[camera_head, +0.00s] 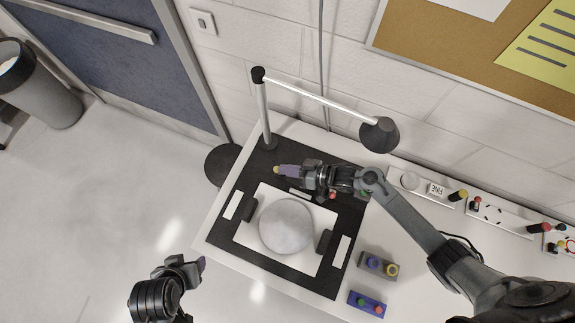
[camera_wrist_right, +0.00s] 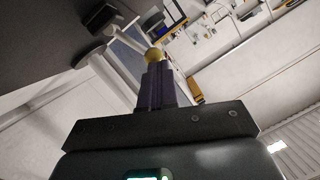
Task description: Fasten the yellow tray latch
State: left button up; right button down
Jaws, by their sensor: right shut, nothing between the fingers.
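A small round yellow knob (camera_head: 277,170), probably part of the yellow tray latch, shows at the back edge of the black mat. In the right wrist view the yellow knob (camera_wrist_right: 153,55) appears right at the fingertips. My right gripper (camera_head: 284,170) has its purple fingers closed together with nothing between them, pointing left at the knob. I cannot tell whether they touch it. The rest of the latch is hidden or too small to make out. A round grey mirror (camera_head: 286,226) lies on a white plate between two dark blocks. My left gripper (camera_head: 201,264) is off the table's left edge, apart from everything.
A lamp (camera_head: 379,134) arches over the back of the black mat (camera_head: 224,237). A box with blue and yellow knobs (camera_head: 379,265) and a blue box (camera_head: 367,304) stand at the right. Several control panels (camera_head: 430,184) line the wall. The table front is clear.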

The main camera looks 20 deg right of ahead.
jog(key=shift+r, duration=0.1)
jog(key=s+d+r+p, duration=0.1)
jog(key=s+d+r, duration=0.7)
jog(key=r, duration=0.3)
jog(key=shift+d, duration=0.2)
jog(key=shift+s+f, duration=0.15)
dwell(0.5)
